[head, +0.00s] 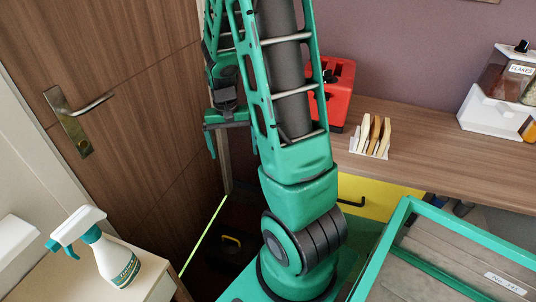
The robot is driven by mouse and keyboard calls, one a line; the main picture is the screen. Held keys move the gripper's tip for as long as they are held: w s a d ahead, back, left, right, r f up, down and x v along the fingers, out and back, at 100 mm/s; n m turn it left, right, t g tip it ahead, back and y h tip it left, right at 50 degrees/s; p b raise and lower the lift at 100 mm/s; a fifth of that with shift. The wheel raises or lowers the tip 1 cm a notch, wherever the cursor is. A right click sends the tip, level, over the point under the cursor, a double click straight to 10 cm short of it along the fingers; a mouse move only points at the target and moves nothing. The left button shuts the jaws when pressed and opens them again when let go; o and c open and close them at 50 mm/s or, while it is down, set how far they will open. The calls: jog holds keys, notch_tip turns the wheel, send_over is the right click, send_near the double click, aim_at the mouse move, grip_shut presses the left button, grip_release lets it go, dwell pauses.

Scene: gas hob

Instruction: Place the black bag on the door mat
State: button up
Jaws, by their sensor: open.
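My gripper (229,150) hangs beside my arm in front of the brown door, open, with nothing seen between its fingers. On the dark floor below it, partly behind my arm, is a black object with a yellow part (231,243); it may be the black bag, but shadow hides its shape. My gripper is well above it and apart from it. A thin bright yellow-green line runs along the floor by the door. I cannot make out the door mat in the dark area there.
The closed brown door (130,90) has a metal handle. A spray bottle (105,255) stands on a cabinet at lower left. The wooden counter (430,140) on the right holds a red block (340,92), a rack of wooden-handled utensils (371,135) and a white dispenser (490,112).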

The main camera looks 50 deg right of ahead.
jog(key=s+a+r+n, duration=0.1)
jog(key=s+a+r, duration=0.2)
jog(key=s+r, duration=0.3)
jog(key=s+a+r+n, duration=0.1)
jog(key=s+a+r, duration=0.3)
jog(key=s, duration=1.1)
notch_tip(320, 180, up, 4)
jog(key=shift+f+n+t+y, duration=0.2)
jog(key=shift+n+t+y, duration=0.1)
jog(key=shift+n, duration=0.1)
jog(key=shift+a, duration=0.1)
